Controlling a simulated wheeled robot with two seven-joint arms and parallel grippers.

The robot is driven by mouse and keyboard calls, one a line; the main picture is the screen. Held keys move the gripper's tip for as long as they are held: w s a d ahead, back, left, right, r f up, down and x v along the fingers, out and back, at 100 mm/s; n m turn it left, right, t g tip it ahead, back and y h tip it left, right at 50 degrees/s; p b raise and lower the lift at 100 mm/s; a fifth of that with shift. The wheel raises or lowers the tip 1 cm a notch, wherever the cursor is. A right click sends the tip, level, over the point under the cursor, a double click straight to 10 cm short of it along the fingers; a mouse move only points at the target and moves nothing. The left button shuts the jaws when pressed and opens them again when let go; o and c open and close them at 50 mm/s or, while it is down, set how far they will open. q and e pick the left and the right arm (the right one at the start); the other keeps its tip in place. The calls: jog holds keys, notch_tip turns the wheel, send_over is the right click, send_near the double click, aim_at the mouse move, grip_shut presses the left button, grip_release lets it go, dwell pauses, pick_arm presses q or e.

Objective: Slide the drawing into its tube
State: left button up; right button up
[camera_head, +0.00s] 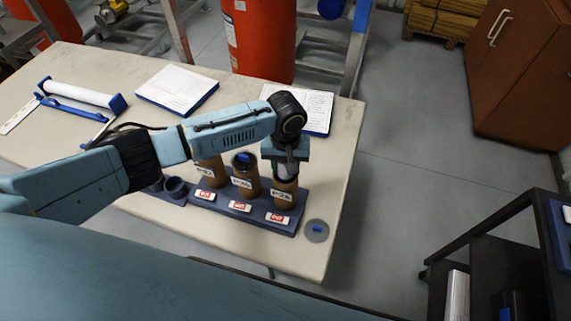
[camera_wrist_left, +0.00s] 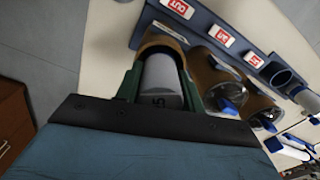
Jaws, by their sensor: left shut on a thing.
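My left gripper (camera_head: 285,165) is over the rightmost brown tube (camera_head: 285,194) in the rack (camera_head: 250,217). In the left wrist view its green fingers (camera_wrist_left: 160,92) are shut on a rolled white drawing (camera_wrist_left: 161,78) with a dark mark on it. The drawing lines up with the mouth of the brown tube (camera_wrist_left: 160,42), and its lower end appears to be inside the mouth; how deep is hidden. The middle tube (camera_head: 246,182) has a dark top with a blue piece. The left tube (camera_head: 211,172) is partly hidden by my arm. My right gripper is out of view.
Red-and-white cards (camera_head: 240,206) lie along the rack's front. A grey disc with a blue grip (camera_head: 317,230) lies at the table's right front. A paper pad (camera_head: 177,89), an open booklet (camera_head: 305,106) and a white roll on a blue holder (camera_head: 82,93) are farther back.

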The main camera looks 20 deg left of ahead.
pick_arm(q)
jog(key=shift+f, duration=0.45)
jog(key=o, duration=1.5)
jog(key=shift+r, duration=0.1)
notch_tip(320, 180, up, 5)
jog(key=p, duration=0.5)
jog(key=shift+p, duration=0.35)
jog(key=shift+r, duration=0.95)
